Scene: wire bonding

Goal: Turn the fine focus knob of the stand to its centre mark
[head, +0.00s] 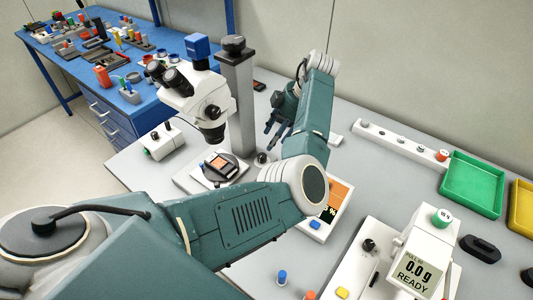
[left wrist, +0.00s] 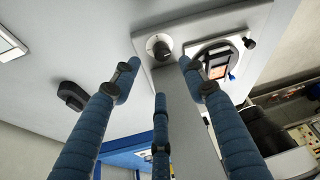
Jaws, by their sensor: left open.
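The stand is a grey column (head: 236,95) that carries a white microscope (head: 195,98) over a pale base plate (head: 190,179). A dark round knob (head: 262,158) sits low by the foot of the column. In the left wrist view the knob (left wrist: 159,47) has a pale ring around it; its pointer and centre mark are too small to read. My left gripper (head: 277,130) is open and empty, its blue fingers pointing down to the right of the column. In the left wrist view my left gripper (left wrist: 160,68) has its fingertips spread around the knob's direction, apparently apart from it.
A round stage (left wrist: 214,65) with an orange-and-dark part is beside the knob. A small black object (left wrist: 72,95) lies on the bench. My left forearm crosses the front.

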